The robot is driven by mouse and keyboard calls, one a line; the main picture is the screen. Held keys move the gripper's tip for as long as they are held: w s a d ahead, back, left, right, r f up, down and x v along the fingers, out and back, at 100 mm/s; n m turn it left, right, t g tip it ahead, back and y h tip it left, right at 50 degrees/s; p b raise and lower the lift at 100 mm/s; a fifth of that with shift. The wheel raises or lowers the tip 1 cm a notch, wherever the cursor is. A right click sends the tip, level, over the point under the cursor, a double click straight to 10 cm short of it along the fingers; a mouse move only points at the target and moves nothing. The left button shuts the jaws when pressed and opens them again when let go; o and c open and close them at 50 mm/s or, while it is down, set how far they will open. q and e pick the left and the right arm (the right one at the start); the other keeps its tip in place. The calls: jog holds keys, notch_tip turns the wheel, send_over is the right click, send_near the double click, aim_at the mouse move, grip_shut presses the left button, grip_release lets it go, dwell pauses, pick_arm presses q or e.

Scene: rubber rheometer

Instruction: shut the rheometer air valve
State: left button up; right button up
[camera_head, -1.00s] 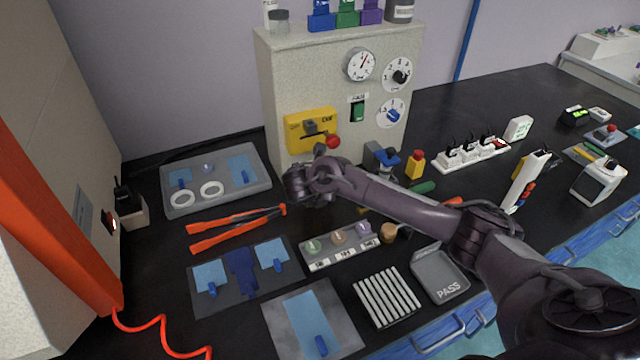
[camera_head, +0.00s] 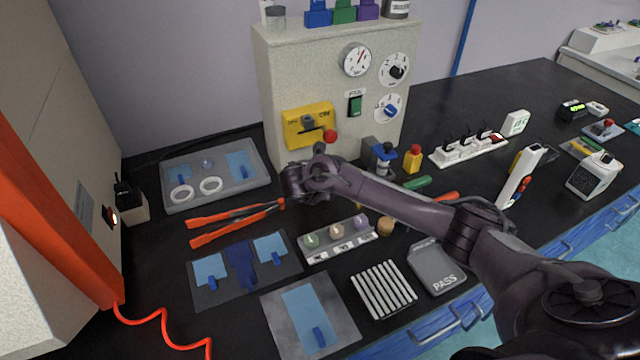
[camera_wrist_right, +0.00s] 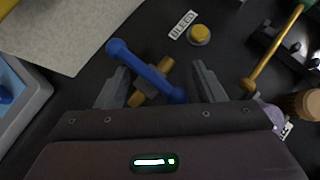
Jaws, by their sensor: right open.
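The air valve shows in the right wrist view as a blue lever (camera_wrist_right: 146,70) on a brass-coloured body (camera_wrist_right: 152,84). The lever runs slantwise, from upper left to lower right. My right gripper (camera_wrist_right: 160,84) is open, with one finger on each side of the valve; I see no clear contact, and the height gap cannot be judged. In the head view my right gripper (camera_head: 305,182) points down in front of the rheometer cabinet (camera_head: 285,85). There my arm and gripper hide the valve. My left gripper is not in view.
A yellow button (camera_wrist_right: 199,35) beside a BLEED label (camera_wrist_right: 183,25) is close to the valve. A red-knobbed lever on a yellow panel (camera_head: 295,128) is behind my gripper. Orange-handled tongs (camera_head: 225,222), a grey tray (camera_head: 262,190) and a sample rack (camera_head: 338,240) lie around it.

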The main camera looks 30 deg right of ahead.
jog(key=shift+a+r, duration=0.25)
jog(key=p+v, duration=0.1)
jog(key=v, duration=0.6)
jog(key=shift+s+p, duration=0.2)
jog(key=shift+p, duration=0.1)
jog(key=shift+s, duration=0.1)
